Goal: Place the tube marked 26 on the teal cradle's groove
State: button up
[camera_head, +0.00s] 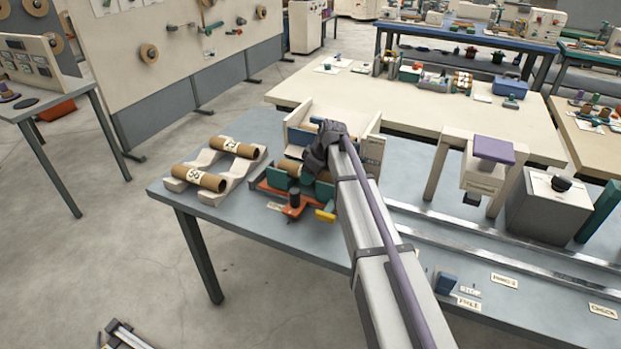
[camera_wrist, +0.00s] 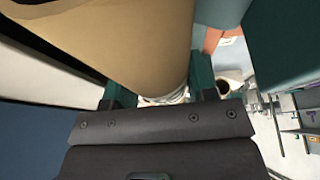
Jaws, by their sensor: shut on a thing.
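My gripper (camera_wrist: 161,86) is shut on a brown tube (camera_wrist: 120,40), which fills much of the wrist view between the dark green fingers. No number shows on the held tube, so I cannot tell whether it is the one marked 26. In the head view my dark wrist is above the orange-based fixture with the teal cradle (camera_head: 277,179), and it hides the fingertips. Brown tube parts (camera_head: 290,167) show at the cradle, partly hidden. I cannot tell whether the held tube touches the groove. A teal surface (camera_wrist: 285,40) is close at right in the wrist view.
A white wavy rack (camera_head: 214,197) left of the fixture holds two brown tubes; the nearer tube (camera_head: 199,178) appears marked 56 or 50. A cream open box (camera_head: 299,130) stands behind the fixture. Metal rails (camera_head: 500,243) run along the bench at right.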

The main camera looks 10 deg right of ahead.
jog(key=shift+f, duration=0.1)
jog(key=o, duration=0.9)
jog(key=shift+r+p, duration=0.35)
jog(key=shift+r, duration=0.1)
jog(key=p+v, duration=1)
jog(key=v, duration=0.1)
jog(key=shift+d+r+p, duration=0.15)
jog(key=shift+r+p, duration=0.2)
jog(key=shift+p, duration=0.05)
jog(key=s+a+m+g+h, duration=0.1)
jog(key=s+m, duration=0.2)
jog(key=s, duration=0.6)
jog(key=s+a+f+m+g+h, duration=0.1)
jog(key=s+m, duration=0.3)
jog(key=s, duration=0.6)
jog(key=s+a+m+h, duration=0.1)
jog(key=s+a+m, duration=0.1)
jog(key=s, duration=0.7)
jog(key=shift+s+f+m+g+h, duration=0.3)
jog(key=shift+s+f+m+g, duration=0.1)
jog(key=shift+m, duration=0.4)
